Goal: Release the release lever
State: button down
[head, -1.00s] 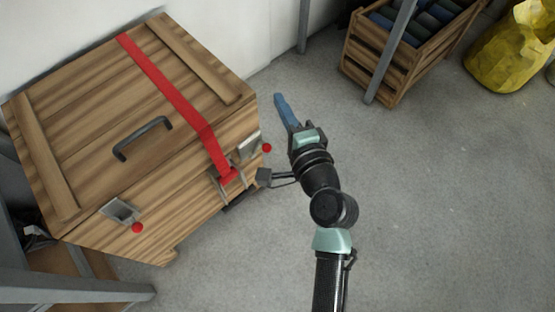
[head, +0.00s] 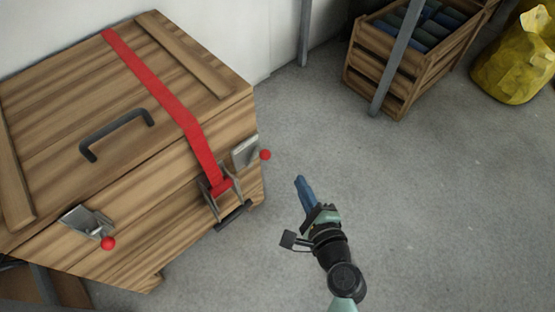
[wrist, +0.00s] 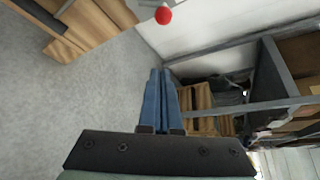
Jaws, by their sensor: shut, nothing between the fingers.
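A wooden crate (head: 60,190) with a dark handle (head: 116,133) on its lid stands at the left in the head view. A red strap (head: 160,90) runs over the lid to a metal buckle with a dark bar (head: 233,215) on the front. Metal latches with red knobs sit on either side, the right one (head: 247,152) and the left one (head: 88,222). Which part is the release lever I cannot tell for sure. My gripper (head: 300,182) has blue fingers, shut and empty, to the right of the buckle and apart from the crate. In the wrist view a red knob (wrist: 163,15) shows beyond the fingers.
A slatted crate (head: 410,50) with dark contents stands at the back right behind a grey post (head: 396,62). A yellow bag (head: 512,58) lies at the far right. Grey floor (head: 440,200) is clear. Metal shelving (wrist: 270,70) shows in the wrist view.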

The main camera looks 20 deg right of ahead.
jog(key=a+b+x, duration=0.1)
jog(key=b+x, duration=0.3)
jog(key=x, duration=0.6)
jog(key=shift+s+a+r+p, duration=0.15)
jog(key=shift+s+a+r, duration=0.1)
jog(key=shift+a+r, duration=0.35)
jog(key=shift+s+a+r+p, duration=0.15)
jog(key=shift+s+a+r, duration=0.15)
jog(key=shift+a+r, duration=0.3)
jog(key=shift+a, duration=0.15)
